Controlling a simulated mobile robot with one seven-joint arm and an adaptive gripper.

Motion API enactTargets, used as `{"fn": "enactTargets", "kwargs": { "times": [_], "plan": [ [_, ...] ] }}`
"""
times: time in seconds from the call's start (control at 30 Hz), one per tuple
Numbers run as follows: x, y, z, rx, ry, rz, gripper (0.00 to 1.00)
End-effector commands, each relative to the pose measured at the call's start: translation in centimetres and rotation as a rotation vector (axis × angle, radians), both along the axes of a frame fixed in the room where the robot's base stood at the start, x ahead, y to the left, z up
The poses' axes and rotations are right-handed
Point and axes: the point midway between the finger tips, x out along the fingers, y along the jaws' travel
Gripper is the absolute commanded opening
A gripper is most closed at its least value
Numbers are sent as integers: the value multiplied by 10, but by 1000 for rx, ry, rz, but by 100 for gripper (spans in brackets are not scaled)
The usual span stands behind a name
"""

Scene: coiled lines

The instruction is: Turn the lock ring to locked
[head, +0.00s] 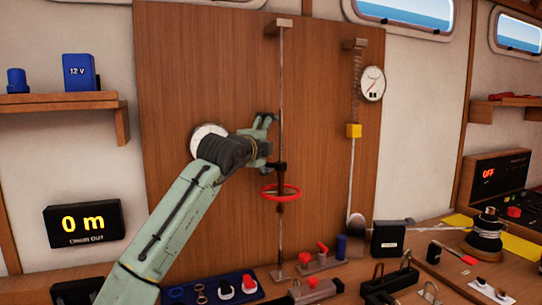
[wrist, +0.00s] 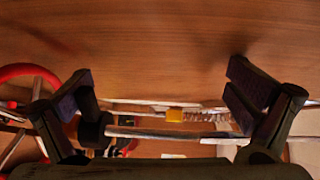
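A red ring (head: 281,191) with spokes sits around a vertical metal rod (head: 281,85) on the wooden panel. It also shows at the left edge of the wrist view (wrist: 28,72). A black collar (head: 279,167) is on the rod just above it, and beside the left finger in the wrist view (wrist: 92,131). I cannot tell which of these is the lock ring, and no locked mark is readable. My gripper (head: 268,120) is at the rod above the collar. In the wrist view my gripper (wrist: 165,105) is open, its fingers spread along the rod, nothing clamped between them.
A spring with a yellow block (head: 354,131) and a round dial (head: 372,84) are to the right. The bench below holds a blue tray (head: 183,292), a red-handled switch (head: 322,248) and a black spool (head: 486,232).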

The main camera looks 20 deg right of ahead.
Motion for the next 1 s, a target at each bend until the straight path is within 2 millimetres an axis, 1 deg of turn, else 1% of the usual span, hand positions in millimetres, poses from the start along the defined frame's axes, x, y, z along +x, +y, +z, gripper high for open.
{"fn": "enactTargets", "kwargs": {
  "times": [0.03,0.1,0.27,0.3,0.43,0.63,1.0],
  "plan": [
    [-9,9,42,-43,-58,0,78],
    [-9,9,44,-43,-58,1,78],
    [-9,10,44,-43,-59,3,78],
    [-1,2,11,3,-12,5,78],
    [-3,3,11,2,-13,3,73],
    [-14,12,10,0,-14,2,65],
    [-33,29,9,3,-16,3,63]
  ]
}}
